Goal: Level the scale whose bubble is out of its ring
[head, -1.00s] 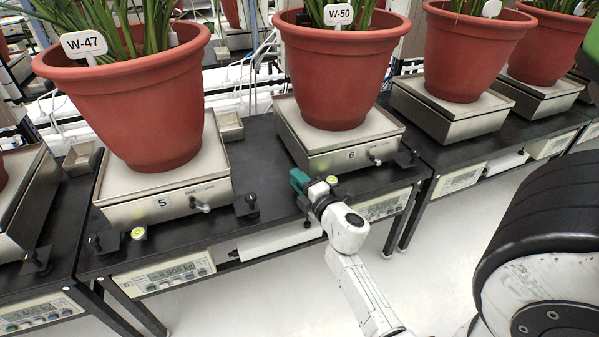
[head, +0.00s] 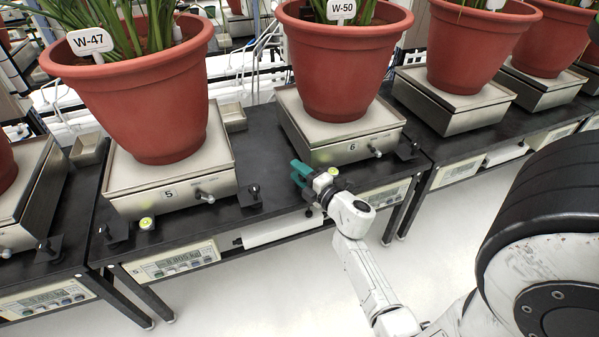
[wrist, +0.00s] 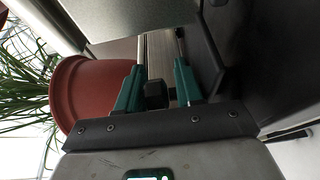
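Scale 6 (head: 322,154) carries a red pot labelled W-50 (head: 345,62). A round yellow-green level (head: 333,171) shows at its front left, beside my gripper; its bubble is too small to read. Scale 5 (head: 208,187) carries pot W-47 (head: 150,105). Its level (head: 147,223) is at its front left, bubble also unreadable. My gripper (head: 299,170) is by the front left corner of scale 6. In the wrist view its two teal fingers (wrist: 160,50) stand apart, with a dark knob-like piece (wrist: 155,95) between their bases. I cannot tell whether they touch it.
Black foot knobs stand at the front right of scale 5 (head: 250,195) and of scale 6 (head: 407,148). Display panels (head: 172,262) hang under the black table edge. More potted scales (head: 455,102) stand to the right. The floor (head: 270,300) in front is clear.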

